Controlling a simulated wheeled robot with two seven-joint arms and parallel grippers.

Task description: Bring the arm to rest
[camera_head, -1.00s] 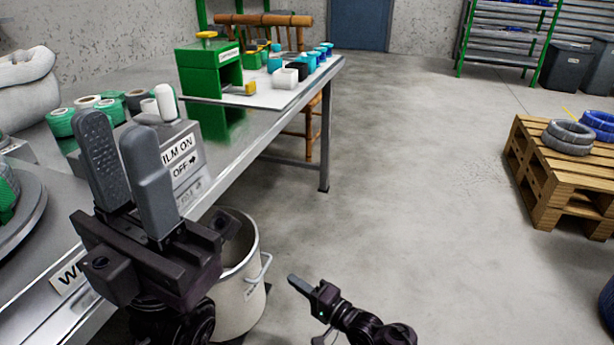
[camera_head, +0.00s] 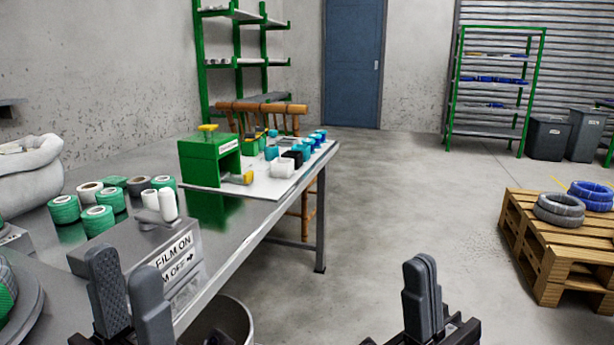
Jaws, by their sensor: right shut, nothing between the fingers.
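My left gripper (camera_head: 128,290) points up at the lower left, in front of the steel table's near edge. Its two grey fingers stand apart with a gap between them and nothing visible in it. My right gripper (camera_head: 423,278) points up at the bottom, right of centre, over bare floor. Its fingers are pressed together and hold nothing. A blue cable coil (camera_head: 592,196) lies on the wooden pallet (camera_head: 560,250) at the right, beside a grey coil (camera_head: 559,209), far from both grippers. The lower parts of both grippers are cut off by the picture's bottom edge.
The steel table (camera_head: 255,225) runs along the left, carrying green rolls (camera_head: 98,222), a film switch box (camera_head: 150,262) and a green stand (camera_head: 208,160). A pale bin (camera_head: 232,318) stands under its edge. The floor (camera_head: 400,200) between table and pallet is clear.

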